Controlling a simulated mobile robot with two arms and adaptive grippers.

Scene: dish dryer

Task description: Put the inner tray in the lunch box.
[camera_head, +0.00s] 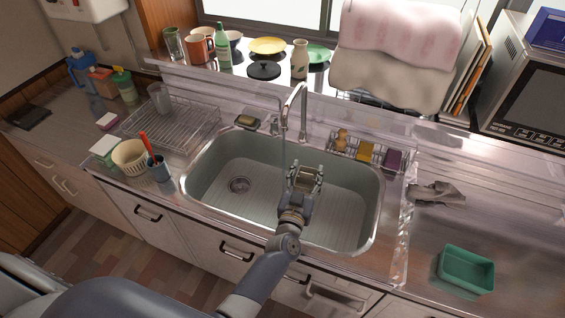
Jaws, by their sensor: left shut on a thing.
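My left gripper (305,178) is over the right half of the sink, below and to the right of the tap. A green open-topped rectangular box (465,271), which looks like the lunch box, stands on the counter at the lower right, apart from the gripper. Its inside looks empty. My right gripper is not in view.
The sink (213,190) has a raised rim, and its tap (303,112) stands at the back. A wire rack (372,152) with sponges is at its back right. A crumpled cloth (437,194) lies behind the green box. A dish rack (172,122) is left.

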